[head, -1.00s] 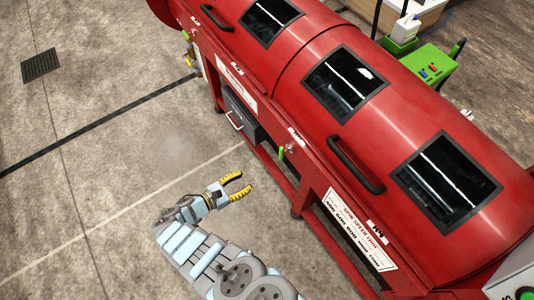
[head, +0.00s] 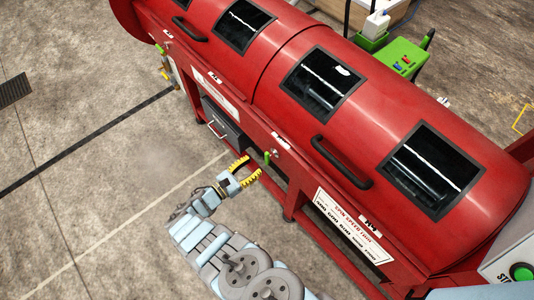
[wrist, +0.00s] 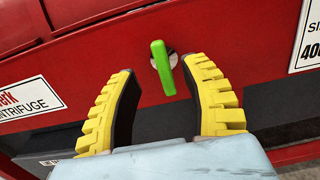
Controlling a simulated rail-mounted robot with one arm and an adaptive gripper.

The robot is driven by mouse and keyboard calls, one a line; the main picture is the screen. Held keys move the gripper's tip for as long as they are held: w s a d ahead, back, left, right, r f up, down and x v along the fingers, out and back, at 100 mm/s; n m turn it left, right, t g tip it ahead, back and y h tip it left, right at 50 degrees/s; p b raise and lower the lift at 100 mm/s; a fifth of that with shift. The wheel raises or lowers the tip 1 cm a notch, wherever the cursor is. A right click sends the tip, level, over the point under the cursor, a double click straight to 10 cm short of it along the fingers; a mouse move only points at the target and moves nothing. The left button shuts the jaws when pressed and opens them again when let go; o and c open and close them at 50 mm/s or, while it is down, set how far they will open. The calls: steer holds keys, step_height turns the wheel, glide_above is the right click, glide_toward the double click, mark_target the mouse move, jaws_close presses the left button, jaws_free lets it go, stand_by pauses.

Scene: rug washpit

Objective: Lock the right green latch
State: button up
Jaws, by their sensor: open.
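The right green latch (head: 267,157) is a small handle on the front rail of the red centrifuge (head: 270,60). In the wrist view the green latch (wrist: 163,68) stands nearly upright on a round metal mount. My gripper (head: 249,167), with yellow ridged fingers, is open and empty just in front of it. In the wrist view the latch appears between the two fingertips, the right one a little nearer. I cannot tell whether a finger touches it. Another green latch (head: 160,49) shows farther left on the same front.
A black handle (head: 341,163) sticks out from the lid to the right. A dark drawer box (head: 221,122) with a metal handle sits left of the gripper. White label plates (head: 350,228) line the front. The concrete floor in front is clear.

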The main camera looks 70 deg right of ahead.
mark_target(265, 157)
steer(key=x, duration=0.7)
jaws_close()
